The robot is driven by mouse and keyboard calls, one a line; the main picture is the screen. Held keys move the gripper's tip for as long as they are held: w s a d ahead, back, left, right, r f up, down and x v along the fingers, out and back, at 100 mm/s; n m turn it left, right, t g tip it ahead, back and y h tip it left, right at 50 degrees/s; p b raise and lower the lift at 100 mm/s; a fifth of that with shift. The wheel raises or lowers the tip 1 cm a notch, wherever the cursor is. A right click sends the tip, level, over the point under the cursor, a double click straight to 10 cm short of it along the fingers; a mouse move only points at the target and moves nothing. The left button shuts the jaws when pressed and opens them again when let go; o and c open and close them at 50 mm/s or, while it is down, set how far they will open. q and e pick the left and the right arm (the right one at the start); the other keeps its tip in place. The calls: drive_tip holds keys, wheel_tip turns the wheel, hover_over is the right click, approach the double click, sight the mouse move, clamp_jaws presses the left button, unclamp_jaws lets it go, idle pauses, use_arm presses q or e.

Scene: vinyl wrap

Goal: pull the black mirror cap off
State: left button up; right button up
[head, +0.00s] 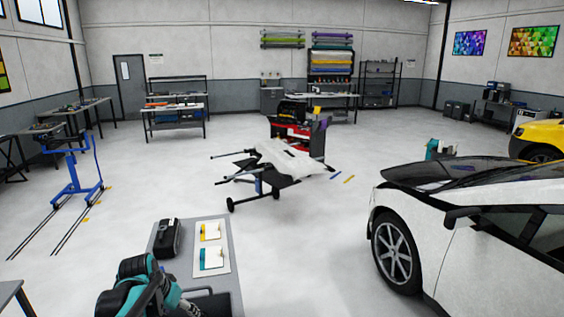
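The black mirror cap (459,214) sits on the side mirror of the white car (455,245), at the right of the head view. It is on the near side of the car, by the front door window. A teal and black arm part, which looks like mine, shows at the bottom left. No gripper fingers can be made out, and neither gripper is near the mirror.
A grey table (234,258) at bottom left holds a black case (168,238) and a white board (211,246) with small items. A wheeled stand (282,163) with white and black panels stands mid-floor. Open floor lies between the table and the car.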

use_arm(q)
drive_tip(key=v, duration=1.1)
drive_tip(key=shift+s+f, duration=0.1)
use_arm(e)
drive_tip(key=shift+s, duration=0.1)
